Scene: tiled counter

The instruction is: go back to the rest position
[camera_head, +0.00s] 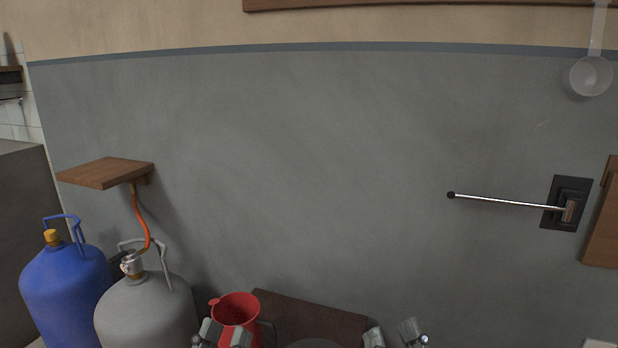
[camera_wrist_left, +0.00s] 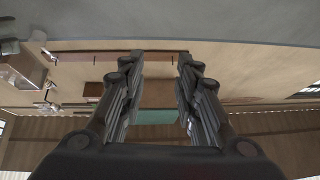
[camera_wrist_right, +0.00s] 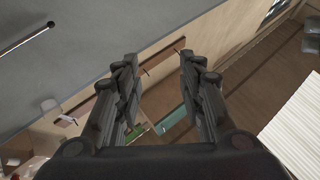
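My left gripper (camera_head: 222,335) shows at the bottom edge of the head view, in front of a red cup-like container (camera_head: 236,310). In the left wrist view the left gripper (camera_wrist_left: 160,65) has its fingers apart with nothing between them. My right gripper (camera_head: 396,336) shows at the bottom edge of the head view, right of the red container. In the right wrist view the right gripper (camera_wrist_right: 158,65) is also open and empty. Both grippers are mostly cut off by the frame in the head view.
A blue gas bottle (camera_head: 66,290) and a grey gas bottle (camera_head: 148,315) stand at the left, below a small wooden shelf (camera_head: 106,172). A metal rod (camera_head: 505,202) sticks out from a wall plate at the right. A ladle (camera_head: 592,75) hangs at upper right. The middle wall is bare.

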